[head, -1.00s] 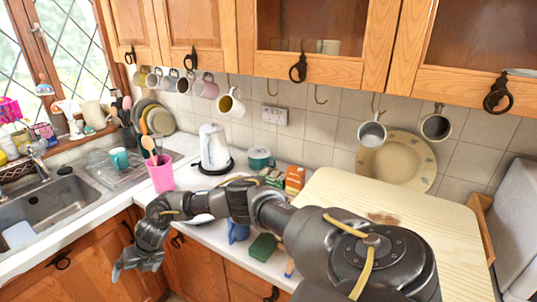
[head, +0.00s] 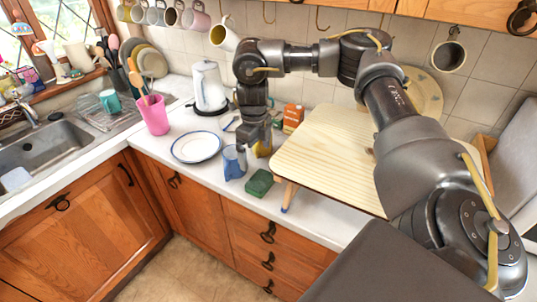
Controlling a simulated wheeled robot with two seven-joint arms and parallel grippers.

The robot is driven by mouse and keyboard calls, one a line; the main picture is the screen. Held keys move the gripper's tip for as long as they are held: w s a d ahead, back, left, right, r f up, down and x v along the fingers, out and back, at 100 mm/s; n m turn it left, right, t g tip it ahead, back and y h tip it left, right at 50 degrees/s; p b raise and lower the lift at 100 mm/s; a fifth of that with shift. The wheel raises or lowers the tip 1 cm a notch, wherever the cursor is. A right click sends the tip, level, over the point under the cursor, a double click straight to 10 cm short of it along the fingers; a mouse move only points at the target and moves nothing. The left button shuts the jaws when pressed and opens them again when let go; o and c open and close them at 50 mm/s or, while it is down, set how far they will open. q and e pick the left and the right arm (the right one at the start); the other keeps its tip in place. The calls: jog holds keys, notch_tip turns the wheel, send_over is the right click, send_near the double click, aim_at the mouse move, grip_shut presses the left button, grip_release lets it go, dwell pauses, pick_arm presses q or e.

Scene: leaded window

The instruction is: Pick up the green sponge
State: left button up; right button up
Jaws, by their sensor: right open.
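The green sponge (head: 259,182) is a small dark green block lying on the white counter near its front edge. It stands clear in the head view. My right gripper (head: 254,154) points down from above, just behind the sponge and beside a blue cup (head: 234,163). Its jaws are open, and the sponge is not between them. I cannot tell whether a finger touches the cup. My left gripper is not in view.
A blue-rimmed white plate (head: 196,147) lies left of the cup. A raised wooden board (head: 325,150) on legs stands close to the sponge's right. A yellow item (head: 263,149) sits behind the gripper. A pink holder (head: 154,115) and white kettle (head: 208,86) stand farther left.

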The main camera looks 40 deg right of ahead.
send_over(258, 179)
jog(key=shift+w+f, duration=0.15)
jog(key=shift+f, duration=1.25)
jog(key=shift+w+f, duration=0.15)
jog(key=shift+f, duration=1.25)
jog(key=shift+s+f+p, duration=0.15)
jog(key=shift+f+p, duration=0.1)
jog(key=shift+p, duration=0.15)
jog(key=f, duration=0.2)
jog(key=f+p, duration=0.1)
jog(key=shift+s+d+f+p, duration=0.15)
jog(key=shift+s+f+p, duration=0.05)
jog(key=shift+f+p, duration=0.15)
jog(key=shift+f, duration=0.5)
jog(key=c, duration=0.8)
